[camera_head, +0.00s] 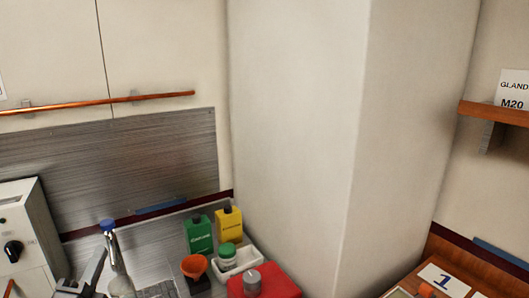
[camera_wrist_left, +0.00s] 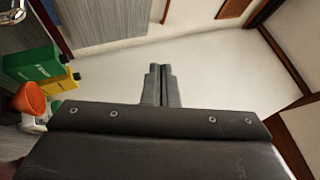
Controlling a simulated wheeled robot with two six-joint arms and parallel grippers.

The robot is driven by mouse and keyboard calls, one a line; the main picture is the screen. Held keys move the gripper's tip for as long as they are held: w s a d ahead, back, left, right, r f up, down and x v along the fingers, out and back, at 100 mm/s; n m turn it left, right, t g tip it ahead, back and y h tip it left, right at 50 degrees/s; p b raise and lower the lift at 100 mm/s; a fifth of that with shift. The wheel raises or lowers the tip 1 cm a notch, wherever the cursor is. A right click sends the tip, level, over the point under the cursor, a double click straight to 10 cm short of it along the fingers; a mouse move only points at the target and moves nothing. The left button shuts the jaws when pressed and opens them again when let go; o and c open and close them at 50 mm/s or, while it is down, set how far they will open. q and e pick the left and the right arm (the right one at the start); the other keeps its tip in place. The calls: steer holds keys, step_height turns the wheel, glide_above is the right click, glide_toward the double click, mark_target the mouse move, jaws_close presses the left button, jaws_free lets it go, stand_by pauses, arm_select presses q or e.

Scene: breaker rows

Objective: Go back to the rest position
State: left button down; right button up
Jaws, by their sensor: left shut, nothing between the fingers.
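My left gripper (camera_head: 95,268) shows at the bottom left of the head view, in front of the bench. In the left wrist view its two dark fingers (camera_wrist_left: 160,84) lie together with nothing between them. Pale wall fills the background beyond the fingertips, and the fingers touch nothing that I can see. My right gripper is not in view.
Green bottle (camera_head: 198,235), yellow bottle (camera_head: 229,223), orange funnel (camera_head: 194,267), white tray (camera_head: 238,262) and red box (camera_head: 280,283) crowd the bench. A pale column (camera_head: 300,130) rises behind. A wooden shelf (camera_head: 490,111) is at right.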

arm_select(q)
steer(key=s+a+f+n+g+y, duration=0.5)
steer(key=s+f+n+g+y, duration=0.15)
steer(key=f+n, duration=0.5)
steer(key=s+f+n+g, duration=0.2)
steer(key=s+f, duration=0.2)
steer(key=s+d+f+n+g, duration=0.1)
steer(key=s+f+n+g, duration=0.1)
steer(key=s+f+g, duration=0.1)
steer(key=s+d+f+n+g+h, duration=0.1)
steer(key=s+f+n+g, duration=0.2)
steer(key=s+f, duration=0.2)
steer(key=shift+s+d+f, duration=0.15)
steer(key=shift+d+f, duration=0.1)
steer(key=s+d+f+n+g+h, duration=0.25)
steer(key=s+d+f+g, duration=0.25)
steer(key=s, duration=0.4)
step_height(320, 180, down, 24)
steer(key=a, duration=0.2)
steer(key=s+d+f+g+h, duration=0.1)
steer(key=s+d+f+g, duration=0.1)
steer(key=s+f, duration=1.3)
steer(key=shift+s+f, duration=0.2)
steer(key=shift+f, duration=0.15)
